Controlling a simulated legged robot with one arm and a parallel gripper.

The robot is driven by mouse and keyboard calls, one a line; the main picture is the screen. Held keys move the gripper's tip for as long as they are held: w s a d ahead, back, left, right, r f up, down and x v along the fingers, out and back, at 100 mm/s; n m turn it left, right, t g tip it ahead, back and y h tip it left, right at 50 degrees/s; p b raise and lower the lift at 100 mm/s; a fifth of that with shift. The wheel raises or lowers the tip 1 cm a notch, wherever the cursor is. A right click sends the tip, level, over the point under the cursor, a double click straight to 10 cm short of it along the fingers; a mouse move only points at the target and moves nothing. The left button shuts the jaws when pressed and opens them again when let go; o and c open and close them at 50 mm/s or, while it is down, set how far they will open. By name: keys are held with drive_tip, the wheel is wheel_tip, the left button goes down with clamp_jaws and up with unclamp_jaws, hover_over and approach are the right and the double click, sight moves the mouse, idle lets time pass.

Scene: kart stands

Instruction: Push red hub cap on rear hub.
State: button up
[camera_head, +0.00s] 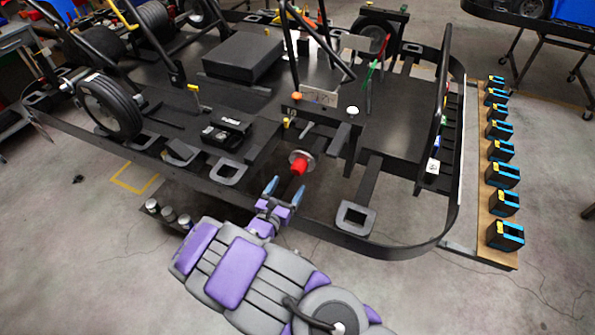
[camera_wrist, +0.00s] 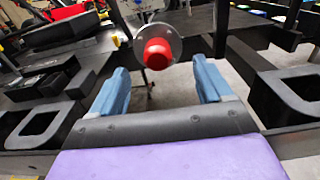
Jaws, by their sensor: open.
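The red hub cap (camera_head: 299,168) sits at the centre of a round metal hub disc (camera_head: 307,156) on the near side of the kart frame. In the wrist view the red cap (camera_wrist: 157,54) shows in front of the grey rear hub disc (camera_wrist: 170,37), a little above and between the fingertips. I cannot tell how far the cap is seated on the hub. My gripper (camera_head: 285,190) is open, with its blue fingers apart and nothing between them. It is just short of the cap, pointing toward it. In the wrist view my gripper (camera_wrist: 162,84) shows both fingers.
The kart's black bumper rail (camera_head: 400,250) curves around to the right. A wheel (camera_head: 108,106) stands at left. Several black-and-blue boxes (camera_head: 505,236) line a wooden board at right. Open floor lies in front.

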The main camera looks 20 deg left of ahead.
sight(295, 169)
drive_tip(key=w, duration=0.4)
drive_tip(key=w+b, duration=0.1)
drive_tip(key=w, duration=0.3)
drive_tip(key=shift+a+f, duration=0.2)
drive_tip(key=shift+w+d+r+b, duration=0.15)
drive_tip(key=shift+w+d+b, duration=0.15)
drive_tip(key=shift+w+d, duration=0.15)
drive_tip(key=shift+a, duration=0.55)
drive_tip(key=shift+c, duration=1.2)
drive_tip(key=shift+d, duration=0.35)
drive_tip(key=c, duration=0.8)
drive_tip(key=o, duration=0.4)
drive_tip(key=shift+a, duration=0.2)
drive_tip(key=c, duration=0.6)
drive_tip(key=shift+s, duration=0.1)
